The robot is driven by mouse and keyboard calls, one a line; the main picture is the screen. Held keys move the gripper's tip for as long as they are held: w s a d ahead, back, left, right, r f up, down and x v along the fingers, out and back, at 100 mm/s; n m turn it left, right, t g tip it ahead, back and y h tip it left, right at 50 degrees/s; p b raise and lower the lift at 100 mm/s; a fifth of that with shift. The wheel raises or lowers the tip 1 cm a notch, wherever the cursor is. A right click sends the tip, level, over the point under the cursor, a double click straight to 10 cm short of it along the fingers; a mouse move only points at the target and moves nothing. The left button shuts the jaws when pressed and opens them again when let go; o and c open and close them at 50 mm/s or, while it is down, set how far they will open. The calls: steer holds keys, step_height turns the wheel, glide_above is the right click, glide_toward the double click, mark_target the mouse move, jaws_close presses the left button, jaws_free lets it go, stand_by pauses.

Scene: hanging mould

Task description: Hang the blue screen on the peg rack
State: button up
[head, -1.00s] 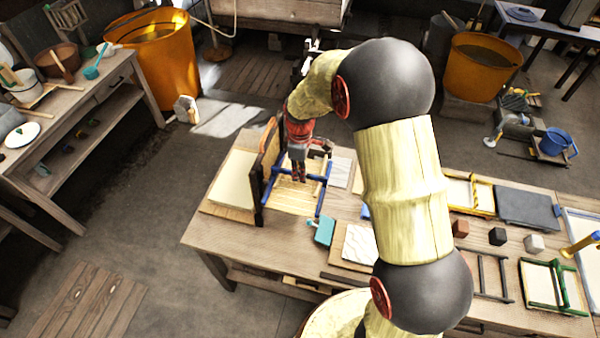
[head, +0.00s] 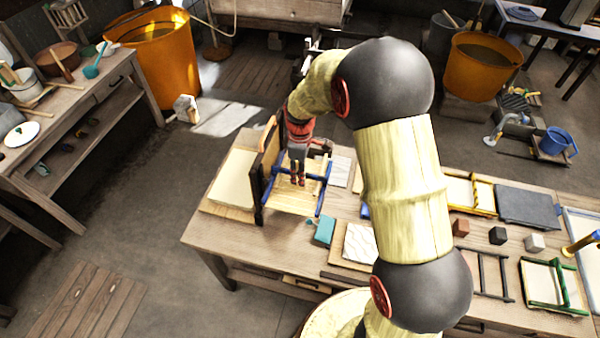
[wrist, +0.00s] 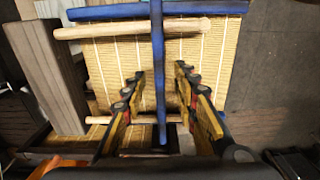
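The blue screen (head: 290,203) has a blue frame and a straw-coloured mesh. It is beside the dark upright board of the peg rack (head: 267,165), at the left end of the bench. In the wrist view, the mesh (wrist: 110,65) has a blue middle bar (wrist: 158,70) running over it. Light wooden pegs (wrist: 130,28) cross the mesh, and the bar passes in front of the upper one. My gripper (head: 298,180) is over the screen. Its fingers (wrist: 160,72) stand apart on either side of the bar, with gaps visible. Whether the pegs carry the screen is unclear.
A pale sheet on a board (head: 232,180) lies left of the rack. A teal block (head: 325,231) and a white marbled slab (head: 360,243) lie close by on the right. Small cubes and other frames lie farther right. My arm hides the middle of the bench.

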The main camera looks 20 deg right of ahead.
step_height(320, 180, up, 12)
stand_by(0.5)
stand_by(0.5)
steer(key=s+a+f+m+t+b, duration=0.2)
steer(key=s+m+b, duration=0.3)
steer(key=s+b, duration=0.4)
steer(key=s+a+f+m+t+b, duration=0.1)
steer(key=s+m+b, duration=0.4)
steer(key=s+b, duration=0.5)
steer(key=s+f+t, duration=0.1)
steer(key=s+t, duration=0.1)
steer(key=s, duration=0.5)
steer(key=shift+s+a+f+m+t, duration=0.25)
steer(key=shift+s+a+m+t, duration=0.05)
steer(key=shift+s+a+m, duration=0.1)
